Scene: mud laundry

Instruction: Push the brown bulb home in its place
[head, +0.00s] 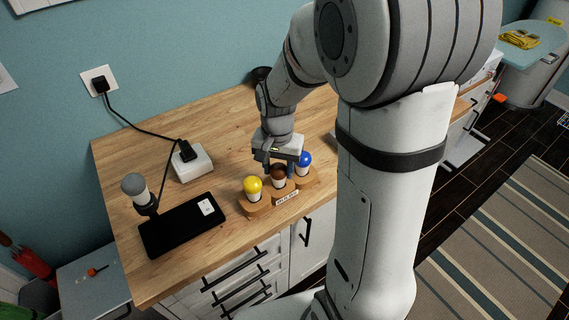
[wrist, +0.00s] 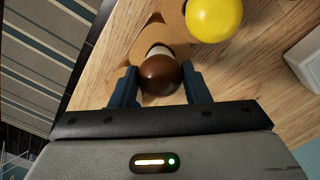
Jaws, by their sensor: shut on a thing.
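The brown bulb (head: 278,171) stands at the middle place of a wooden holder (head: 252,210), between the yellow bulb (head: 252,186) and the blue bulb (head: 304,160). My gripper (head: 278,168) reaches down over the brown bulb. In the wrist view, its two blue fingers lie on either side of the brown bulb's round head (wrist: 160,74), shut on it. The bulb's pale neck shows toward the holder. Its base is hidden, so I cannot tell how deep it sits. The yellow bulb (wrist: 213,17) is close beside it.
A black pad (head: 180,228), a lamp-like device with a grey head (head: 134,186) and a white box with a black plug (head: 192,163) stand left of the holder. The wooden counter (head: 130,150) is bare behind them. The holder sits near the front edge.

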